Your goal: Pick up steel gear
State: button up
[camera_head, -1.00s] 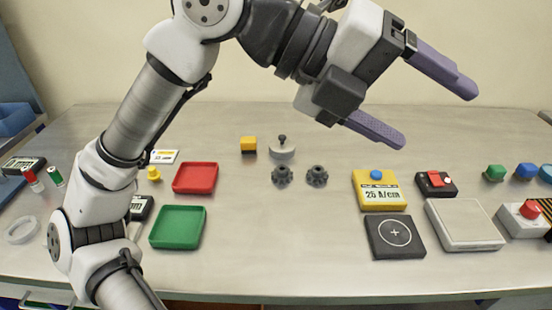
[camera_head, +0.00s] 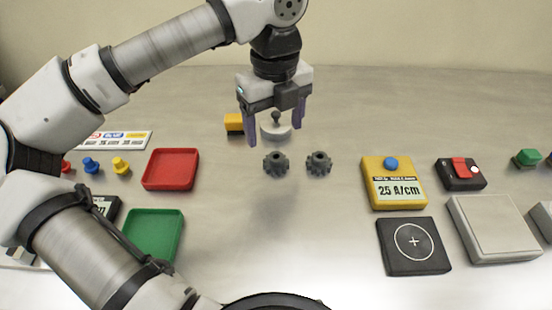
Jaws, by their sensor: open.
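Two dark grey gears lie side by side on the metal table, a left gear (camera_head: 276,164) and a right gear (camera_head: 318,163). They look alike, and I cannot tell from colour whether one or both are steel.
A yellow and black block (camera_head: 234,124) stands left of the fingers. A red tray (camera_head: 171,169) and a green tray (camera_head: 152,232) lie left. The table before the gears is clear.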

aim_at(276, 156)
jog(key=shift+s+d+f+p, duration=0.15)
jog(key=shift+f+p, duration=0.2)
jog(key=shift+f, duration=1.4)
jog(key=shift+s+a+f+p, duration=0.1)
jog(key=shift+f+p, duration=0.25)
jog(key=shift+f, duration=1.4)
jog(key=c, duration=1.3)
jog(key=shift+r, duration=0.1)
